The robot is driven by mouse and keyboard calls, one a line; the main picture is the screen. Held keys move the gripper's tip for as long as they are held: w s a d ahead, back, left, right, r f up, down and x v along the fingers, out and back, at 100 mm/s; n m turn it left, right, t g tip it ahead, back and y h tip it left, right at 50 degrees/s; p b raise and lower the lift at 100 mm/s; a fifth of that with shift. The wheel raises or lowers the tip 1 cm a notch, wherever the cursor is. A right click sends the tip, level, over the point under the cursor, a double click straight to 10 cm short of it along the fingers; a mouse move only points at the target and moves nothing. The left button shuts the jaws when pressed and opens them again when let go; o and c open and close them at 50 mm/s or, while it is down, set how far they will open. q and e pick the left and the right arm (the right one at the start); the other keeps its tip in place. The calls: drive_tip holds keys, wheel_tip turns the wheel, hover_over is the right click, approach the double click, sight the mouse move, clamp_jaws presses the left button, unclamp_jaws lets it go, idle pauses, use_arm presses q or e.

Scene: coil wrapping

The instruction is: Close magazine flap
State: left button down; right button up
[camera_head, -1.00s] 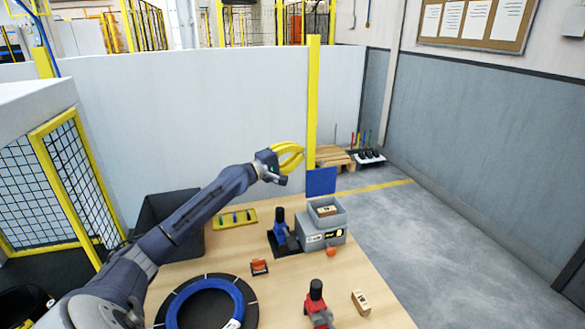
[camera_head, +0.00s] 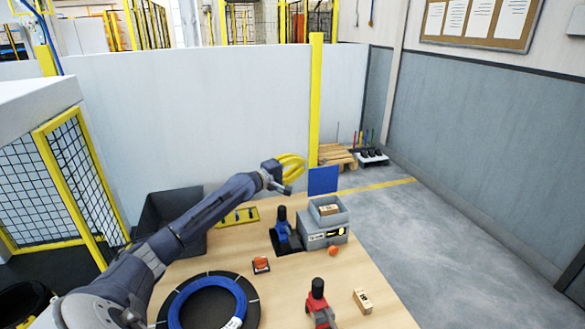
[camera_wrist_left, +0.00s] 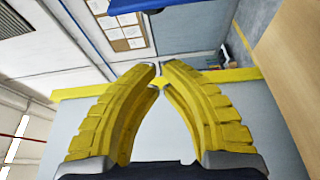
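The magazine is a grey box (camera_head: 325,237) at the back right of the table, with a small wooden block (camera_head: 327,210) in its open top. Its blue flap (camera_head: 323,180) stands upright at the back, open. In the left wrist view, a blue panel, apparently the flap (camera_wrist_left: 185,10), shows at the top edge. My left gripper (camera_head: 303,167) is in the air to the left of the flap, apparently apart from it. Its yellow fingers (camera_wrist_left: 159,77) come together at the tips with nothing between them. My right gripper is not in view.
A blue-handled tool (camera_head: 283,225) stands just left of the magazine. A red-handled tool (camera_head: 318,300), a wooden block (camera_head: 362,300) and a blue coil (camera_head: 176,315) are nearer. A dark bin (camera_head: 160,215) and a yellow tray (camera_head: 238,217) are at the back left.

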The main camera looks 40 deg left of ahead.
sight(322, 179)
use_arm(q)
drive_tip(key=shift+w+d+f, duration=0.1)
drive_tip(key=shift+w+d, duration=0.2)
drive_tip(key=shift+d, duration=0.45)
drive_tip(key=shift+w+d+r, duration=0.1)
drive_tip(key=shift+w+d, duration=0.25)
drive_tip(key=shift+d, duration=0.35)
drive_tip(key=shift+w+d+f, duration=0.1)
drive_tip(key=shift+w+d, duration=0.2)
drive_tip(key=shift+d, duration=0.45)
drive_tip(key=shift+s, duration=0.1)
drive_tip(key=shift+s+d+r+m, duration=0.1)
drive_tip(key=shift+d+r+m, duration=0.1)
drive_tip(key=shift+m, duration=0.1)
